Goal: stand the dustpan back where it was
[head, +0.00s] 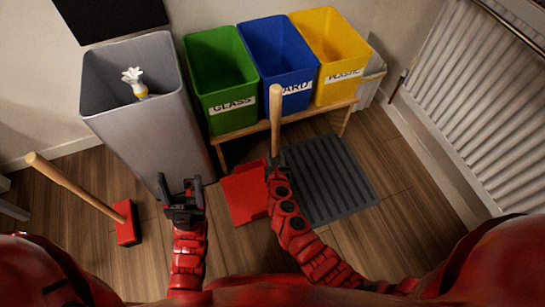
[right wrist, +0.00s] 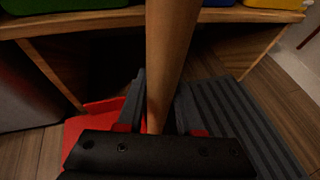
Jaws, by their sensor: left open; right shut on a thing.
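The dustpan has a red pan (head: 243,193) and an upright wooden handle (head: 276,112). The pan is on or close to the floor in front of the bin bench; I cannot tell if it touches. My right gripper (head: 272,166) is shut on the handle low down, just above the pan. In the right wrist view the handle (right wrist: 168,55) runs up between the two fingers, with the red pan (right wrist: 92,118) behind and to the left. My left gripper (head: 183,195) is open and empty in front of the grey bin, left of the pan.
A tall grey bin (head: 150,125) holds a white and yellow item. Green (head: 218,75), blue (head: 277,55) and yellow (head: 330,45) bins stand on a wooden bench (head: 245,131). A ridged dark mat (head: 330,180) lies right of the pan.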

